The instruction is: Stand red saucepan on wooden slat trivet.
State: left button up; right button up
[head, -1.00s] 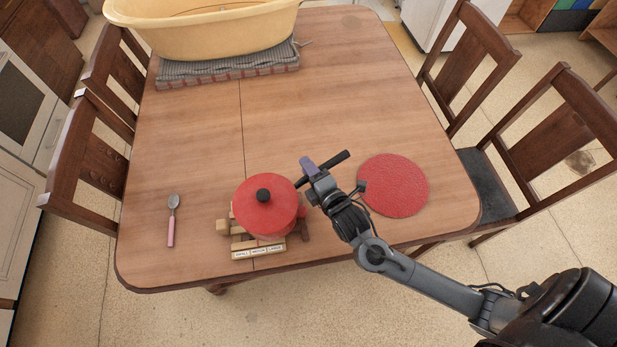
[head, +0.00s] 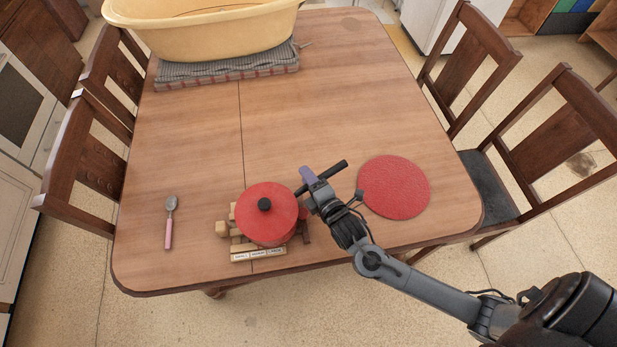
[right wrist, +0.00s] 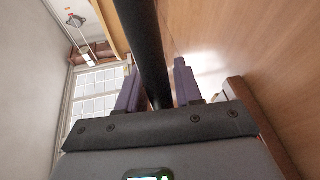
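The red saucepan (head: 270,225), with a red lid and black knob, is level over the wooden slat trivet (head: 238,247) near the table's front edge. The pan hides most of the trivet; slat ends show at its left, front and right. I cannot tell whether the pan's base touches the slats. My right gripper (head: 308,178) is shut on the saucepan's black handle, which points to the upper right. In the right wrist view the dark handle (right wrist: 150,50) runs between the two purple fingers. My left gripper is not in view.
A round red mat (head: 394,187) lies right of the pan. A spoon with a pink handle (head: 169,230) lies to the left. A yellow tub (head: 200,30) stands on a grey, brick-edged base at the back. The table's middle is clear. Chairs flank both sides.

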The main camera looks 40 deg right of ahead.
jog(key=o, duration=0.3)
